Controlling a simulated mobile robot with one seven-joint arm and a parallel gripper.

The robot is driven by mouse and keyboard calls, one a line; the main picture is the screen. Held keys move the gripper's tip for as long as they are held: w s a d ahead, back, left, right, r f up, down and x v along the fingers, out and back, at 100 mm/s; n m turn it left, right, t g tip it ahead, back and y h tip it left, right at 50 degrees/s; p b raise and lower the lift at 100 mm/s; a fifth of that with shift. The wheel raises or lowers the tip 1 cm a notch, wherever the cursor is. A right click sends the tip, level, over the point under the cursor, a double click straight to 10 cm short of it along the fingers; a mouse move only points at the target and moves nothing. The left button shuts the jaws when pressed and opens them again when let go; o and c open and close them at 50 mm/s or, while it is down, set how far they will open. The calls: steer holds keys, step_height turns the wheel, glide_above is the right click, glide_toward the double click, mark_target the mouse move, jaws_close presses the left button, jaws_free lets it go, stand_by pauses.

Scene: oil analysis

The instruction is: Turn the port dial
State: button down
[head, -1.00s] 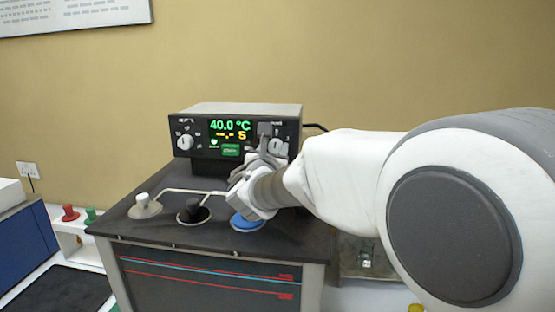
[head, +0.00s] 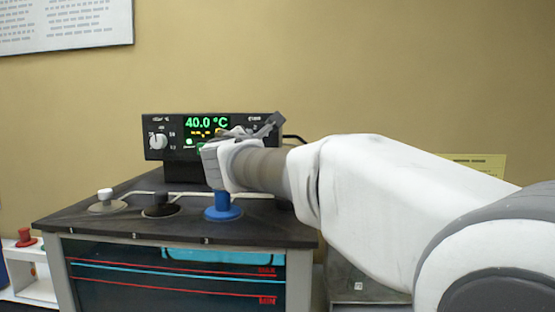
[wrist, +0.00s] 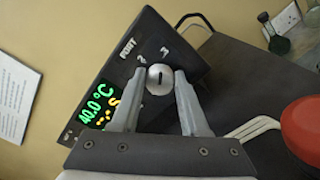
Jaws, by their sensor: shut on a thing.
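The port dial (wrist: 160,77) is a silver round knob with a dark slot, on the black control box (wrist: 118,88), with PORT and numbers printed near it. My gripper (wrist: 160,72) has one finger on each side of the dial in the wrist view and is shut on it. The green display (head: 206,124) reads 40.0 °C. A second silver dial (head: 158,142) sits at the left end of the box.
The box stands at the back of a dark bath top (head: 125,222). White (head: 105,198), black (head: 161,200) and blue (head: 222,203) stoppered ports line its front, below my arm. A red object (wrist: 303,125) is close to the gripper's right in the wrist view.

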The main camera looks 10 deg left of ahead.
steer(key=shift+m+b, duration=0.5)
steer(key=shift+b, duration=0.05)
steer(key=shift+c, duration=2.2)
jaws_free()
steer(key=shift+s, duration=0.1)
